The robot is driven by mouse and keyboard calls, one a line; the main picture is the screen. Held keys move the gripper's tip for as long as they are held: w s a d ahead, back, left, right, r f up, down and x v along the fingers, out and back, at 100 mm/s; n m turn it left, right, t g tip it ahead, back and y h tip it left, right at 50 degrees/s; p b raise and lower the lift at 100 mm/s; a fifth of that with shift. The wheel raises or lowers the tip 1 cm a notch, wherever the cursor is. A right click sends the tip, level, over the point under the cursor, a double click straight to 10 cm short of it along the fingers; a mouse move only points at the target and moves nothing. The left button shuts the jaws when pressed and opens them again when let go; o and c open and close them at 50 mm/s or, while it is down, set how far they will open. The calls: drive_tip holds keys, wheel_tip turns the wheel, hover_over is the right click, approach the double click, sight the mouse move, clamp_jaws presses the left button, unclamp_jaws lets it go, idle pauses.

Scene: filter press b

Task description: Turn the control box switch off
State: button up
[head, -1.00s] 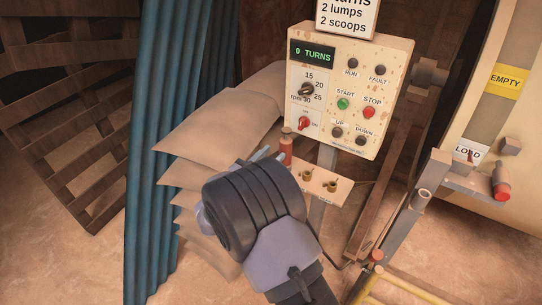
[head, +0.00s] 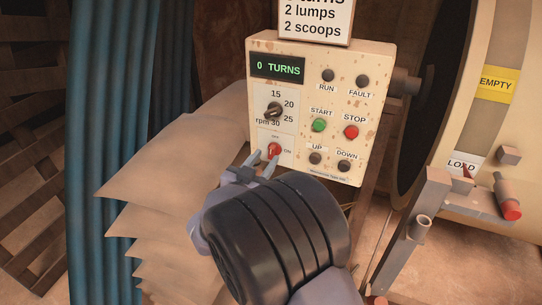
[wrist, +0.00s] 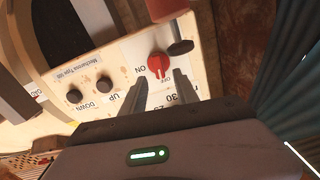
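The control box (head: 378,70) is a cream, rust-spotted panel at the centre of the head view, with a display reading 0 TURNS. Its red rotary switch (head: 274,150) sits low on the left, with OFF above it and ON to its right. The switch also shows in the wrist view (wrist: 158,66), where the panel appears upside down. I cannot tell for certain which label the knob points at. My gripper (head: 262,158) is at the switch, its two fingers apart and empty. In the wrist view the fingertips (wrist: 160,84) lie just short of the knob, one to each side.
The rpm dial (head: 274,110) is just above the switch. Green START (head: 319,125) and red STOP (head: 351,132) buttons are to the right, with UP (head: 316,158) and DOWN (head: 344,166) below. Stacked sacks (head: 160,175) stand left; a large drum (head: 458,90) stands right.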

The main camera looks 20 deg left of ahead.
sight(270, 151)
drive_tip(key=shift+w+d, duration=0.15)
drive_tip(key=shift+w, duration=1.8)
clamp_jaws()
drive_tip(key=shift+n+p, duration=0.45)
drive_tip(key=shift+n, duration=0.25)
unclamp_jaws()
drive_tip(key=s+a+p, duration=0.1)
drive_tip(key=s+p, duration=0.1)
drive_tip(key=s, duration=1.5)
drive_tip(key=shift+s+a, duration=0.2)
drive_tip(key=shift+a, duration=0.05)
